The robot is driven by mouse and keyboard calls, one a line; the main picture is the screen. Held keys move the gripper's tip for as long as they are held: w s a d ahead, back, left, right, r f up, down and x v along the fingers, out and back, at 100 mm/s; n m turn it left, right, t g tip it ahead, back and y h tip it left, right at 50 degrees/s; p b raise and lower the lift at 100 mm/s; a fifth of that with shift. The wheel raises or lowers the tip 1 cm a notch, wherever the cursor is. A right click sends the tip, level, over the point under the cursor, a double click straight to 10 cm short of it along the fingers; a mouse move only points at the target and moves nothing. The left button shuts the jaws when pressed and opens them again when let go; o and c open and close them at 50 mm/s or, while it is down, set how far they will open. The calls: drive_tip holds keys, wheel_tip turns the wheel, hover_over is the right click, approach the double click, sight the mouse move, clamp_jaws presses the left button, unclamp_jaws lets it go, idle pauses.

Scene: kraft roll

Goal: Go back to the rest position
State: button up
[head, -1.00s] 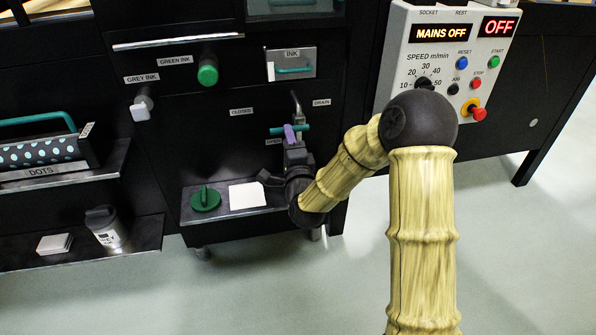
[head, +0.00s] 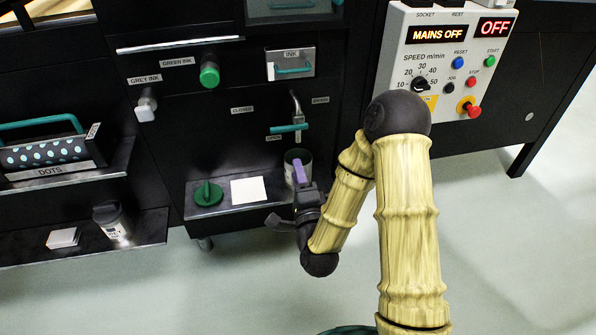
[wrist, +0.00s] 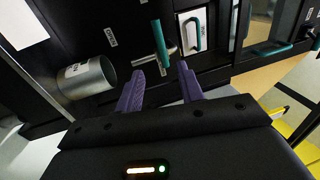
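My gripper (head: 300,172) is low in front of the machine. In the wrist view its two purple fingers (wrist: 160,88) stand apart with nothing between them. The drain tap with its teal handle (head: 289,128) is above and behind my gripper in the head view. In the wrist view the teal handle (wrist: 160,45) shows beyond the fingertips, apart from them. A metal can (wrist: 88,78) stands below the tap. In the head view the can (head: 292,157) is partly hidden by my gripper.
The shelf (head: 225,207) under the tap holds a green knob-like piece (head: 208,193) and a white card (head: 248,190). The control panel (head: 445,60) reads MAINS OFF and OFF. A lower shelf at left holds a dark-lidded cup (head: 112,222). Open floor lies in front.

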idle(0.4)
drive_tip(key=s+d+r+n+g+h+p, duration=0.1)
drive_tip(key=s+d+n+g+h+p, duration=0.15)
drive_tip(key=s+d+n+g, duration=0.5)
drive_tip(key=s+d+r+n+g+h+p, duration=0.1)
drive_tip(key=s+d+r+n+g+p, duration=0.15)
drive_tip(key=s+d+n+g, duration=0.5)
wheel_tip(320, 180, up, 36)
drive_tip(key=s+a+n+g+p, duration=0.1)
drive_tip(key=s+a+g+p, duration=0.1)
drive_tip(key=p, duration=3.5)
drive_tip(key=shift+s+a, duration=0.15)
